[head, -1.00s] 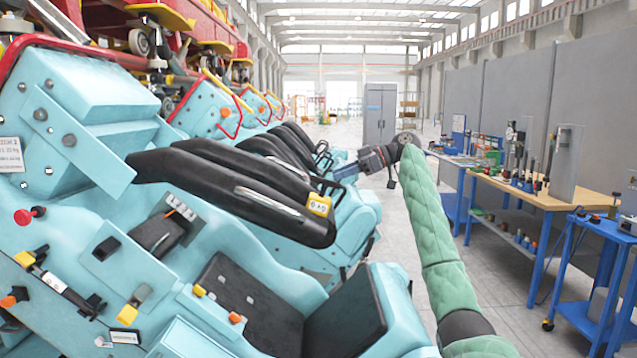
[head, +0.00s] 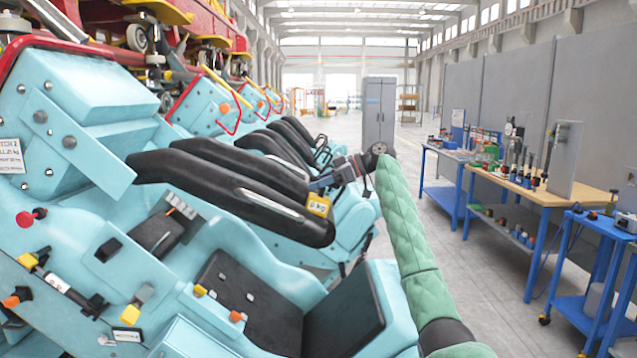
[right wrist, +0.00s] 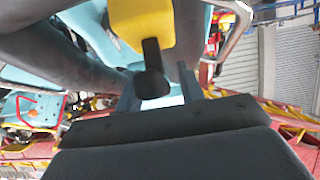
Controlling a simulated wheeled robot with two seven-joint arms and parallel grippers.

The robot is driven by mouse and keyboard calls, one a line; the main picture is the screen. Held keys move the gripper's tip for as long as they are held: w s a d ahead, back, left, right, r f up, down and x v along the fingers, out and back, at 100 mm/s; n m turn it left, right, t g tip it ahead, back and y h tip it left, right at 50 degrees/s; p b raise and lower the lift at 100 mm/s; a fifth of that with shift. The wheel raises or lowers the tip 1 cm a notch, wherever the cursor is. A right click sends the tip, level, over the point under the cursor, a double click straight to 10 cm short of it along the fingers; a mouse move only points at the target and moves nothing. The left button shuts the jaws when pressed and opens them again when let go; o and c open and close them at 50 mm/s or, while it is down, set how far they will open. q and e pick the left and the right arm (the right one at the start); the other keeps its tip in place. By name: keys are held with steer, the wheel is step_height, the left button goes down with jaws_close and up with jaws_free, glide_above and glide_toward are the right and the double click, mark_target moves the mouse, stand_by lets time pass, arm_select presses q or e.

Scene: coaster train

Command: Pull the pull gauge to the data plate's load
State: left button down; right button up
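The pull gauge (head: 318,205) is a yellow box with a small display that seems to read 0 kg. The white data plate (head: 10,157) is at the left edge, partly cut off. My left gripper is out of view.
The light-blue coaster car (head: 110,250) fills the left, with a seat (head: 345,310) below the restraint. A wooden-topped workbench (head: 545,195) with tools and a blue trolley (head: 600,230) stand at the right. The grey floor (head: 480,280) between is clear.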

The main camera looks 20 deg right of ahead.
steer(key=shift+c, duration=0.5)
jaws_close()
steer(key=shift+r, duration=0.15)
stand_by(0.7)
